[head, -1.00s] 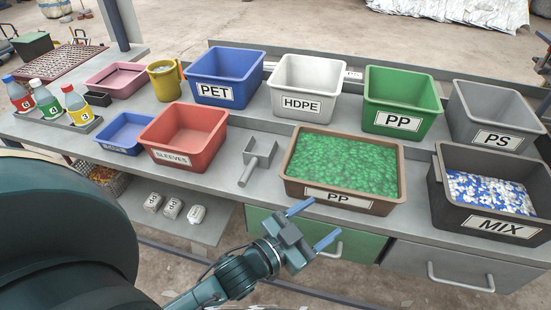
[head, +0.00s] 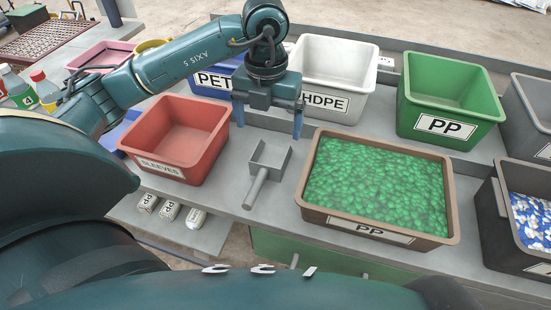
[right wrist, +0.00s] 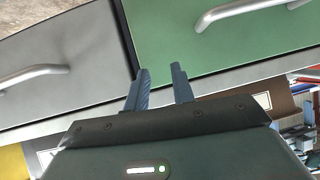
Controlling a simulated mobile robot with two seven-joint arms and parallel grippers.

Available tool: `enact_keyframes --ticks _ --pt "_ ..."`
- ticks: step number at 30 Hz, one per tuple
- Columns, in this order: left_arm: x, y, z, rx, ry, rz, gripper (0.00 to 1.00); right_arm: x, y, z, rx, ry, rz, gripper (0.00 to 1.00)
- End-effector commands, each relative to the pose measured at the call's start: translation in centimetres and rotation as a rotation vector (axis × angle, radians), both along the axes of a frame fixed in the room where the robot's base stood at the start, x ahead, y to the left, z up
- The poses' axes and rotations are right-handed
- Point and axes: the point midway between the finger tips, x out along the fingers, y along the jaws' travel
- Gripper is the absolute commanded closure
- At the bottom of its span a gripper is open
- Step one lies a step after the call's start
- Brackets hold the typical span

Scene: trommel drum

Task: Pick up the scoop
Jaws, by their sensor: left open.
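The grey metal scoop (head: 267,170) lies on the grey bench between the red SLEEVES bin and the brown PP bin. Its square pan points to the back and its round handle to the front left.
The red SLEEVES bin (head: 176,140) stands left of the scoop. The brown PP bin (head: 380,228) of green flakes stands close on its right. The white HDPE bin (head: 333,78) and green PP bin (head: 449,98) stand behind. Bare bench surrounds the scoop.

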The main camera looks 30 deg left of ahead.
Motion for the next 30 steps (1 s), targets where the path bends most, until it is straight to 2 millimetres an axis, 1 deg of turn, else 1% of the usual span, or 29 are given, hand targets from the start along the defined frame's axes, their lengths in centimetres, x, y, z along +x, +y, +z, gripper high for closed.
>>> enact_keyframes --ticks 6,9,12,17,23,25,27,30 --pt "-0.2 0.1 -4.1 0.005 0.006 0.003 0.06 -0.1 0.0 0.1 -0.002 0.001 0.003 0.75" --pt "-0.2 0.1 -5.7 0.004 0.006 0.002 0.06 -0.2 0.0 0.1 -0.003 0.003 0.004 0.75" --pt "-0.2 0.1 -6.9 0.002 0.004 0.001 0.06 -0.2 0.0 0.1 -0.003 0.003 0.004 0.75" --pt "-0.2 0.1 -7.8 0.002 0.004 0.000 0.06 -0.2 0.0 0.2 -0.002 0.003 0.002 0.75" --pt "-0.7 0.2 -10.7 0.002 0.007 -0.001 0.06 -0.1 0.0 0.7 -0.009 0.003 0.000 0.75" --pt "-0.6 0.2 -11.7 0.001 0.004 0.000 0.06 -0.1 0.0 0.6 -0.009 0.002 0.000 0.75" --pt "-0.6 0.2 -12.3 0.000 0.003 -0.001 0.06 -0.1 0.0 0.6 -0.011 0.003 0.000 0.75" --pt "-0.6 0.1 -12.6 0.000 0.001 -0.002 0.06 -0.1 0.0 0.6 -0.012 0.002 0.001 0.75"
